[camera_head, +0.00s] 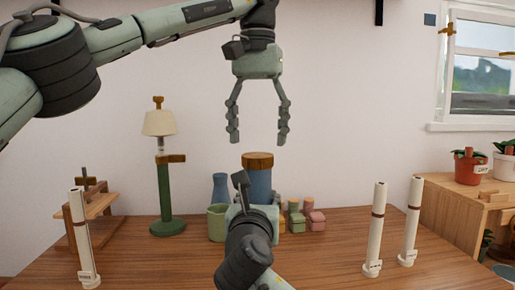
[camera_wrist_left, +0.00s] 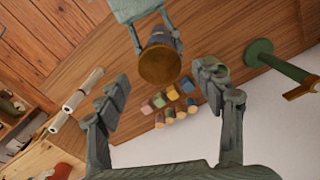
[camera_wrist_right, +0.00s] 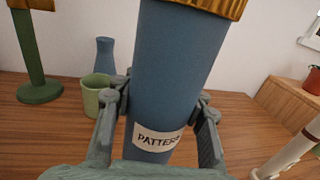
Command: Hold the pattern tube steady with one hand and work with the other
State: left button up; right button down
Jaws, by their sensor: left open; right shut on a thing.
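The pattern tube (camera_head: 258,184) is blue with a brown-gold cap (camera_head: 257,160). It stands upright near the back middle of the table, its lower part hidden in the head view by my right arm. My right gripper (camera_wrist_right: 162,98) is shut on its sides, around the label reading "PATTER…" in the right wrist view. My left gripper (camera_head: 259,138) is open and empty, pointing down above the cap, apart from it. In the left wrist view the cap (camera_wrist_left: 160,66) shows between the open left fingers.
A green mug (camera_head: 217,223) and blue vase (camera_head: 220,188) stand left of the tube; small coloured pieces (camera_head: 315,220) stand right. A lamp (camera_head: 165,198) is farther left. White tubes stand upright at left (camera_head: 82,240) and right (camera_head: 375,232).

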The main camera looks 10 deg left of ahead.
aim_at(258, 154)
pick_arm(q)
jog(key=shift+f, duration=1.8)
jog(key=shift+c, duration=0.6)
